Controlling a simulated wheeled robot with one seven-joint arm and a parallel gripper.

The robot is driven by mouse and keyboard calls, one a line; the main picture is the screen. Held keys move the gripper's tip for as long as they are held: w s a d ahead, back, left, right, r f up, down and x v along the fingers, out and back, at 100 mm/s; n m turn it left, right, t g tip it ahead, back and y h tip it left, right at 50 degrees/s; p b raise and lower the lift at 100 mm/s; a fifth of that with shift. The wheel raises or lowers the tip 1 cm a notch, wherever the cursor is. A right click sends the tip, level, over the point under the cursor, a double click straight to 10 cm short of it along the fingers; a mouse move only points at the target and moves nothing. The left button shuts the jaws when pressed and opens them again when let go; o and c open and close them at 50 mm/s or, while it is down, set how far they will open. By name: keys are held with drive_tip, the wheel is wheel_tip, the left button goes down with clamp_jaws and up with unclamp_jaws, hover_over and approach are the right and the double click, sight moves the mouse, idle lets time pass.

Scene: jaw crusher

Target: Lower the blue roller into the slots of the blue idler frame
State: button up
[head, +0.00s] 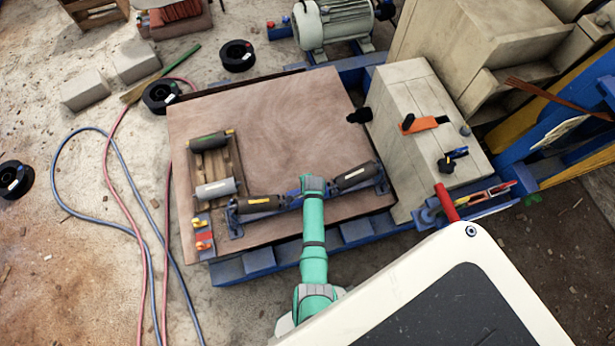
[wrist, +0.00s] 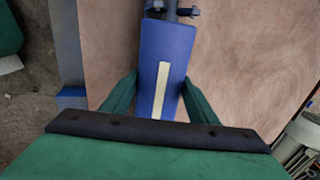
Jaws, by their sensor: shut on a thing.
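The blue roller (wrist: 168,62) with a cream stripe is between the two green fingers of my gripper (wrist: 157,98) in the wrist view. My gripper is shut on it. Its far shaft end shows close to a dark bracket (wrist: 185,12); I cannot tell whether the shaft sits in a slot. In the head view the blue idler frame (head: 238,221) lies along the near side of the board, with a dark roller on its left (head: 260,203) and another on its right (head: 355,176).
A plate with yellow clips (head: 203,235) is beside the frame. A beige block (head: 415,125) stands right. The board's far part is clear.

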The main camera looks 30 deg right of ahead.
drive_tip(key=o, duration=1.7)
drive_tip(key=shift+o, duration=0.8)
drive_tip(key=v, duration=1.1)
drive_tip(key=shift+f, duration=0.1)
drive_tip(key=shift+a, duration=0.1)
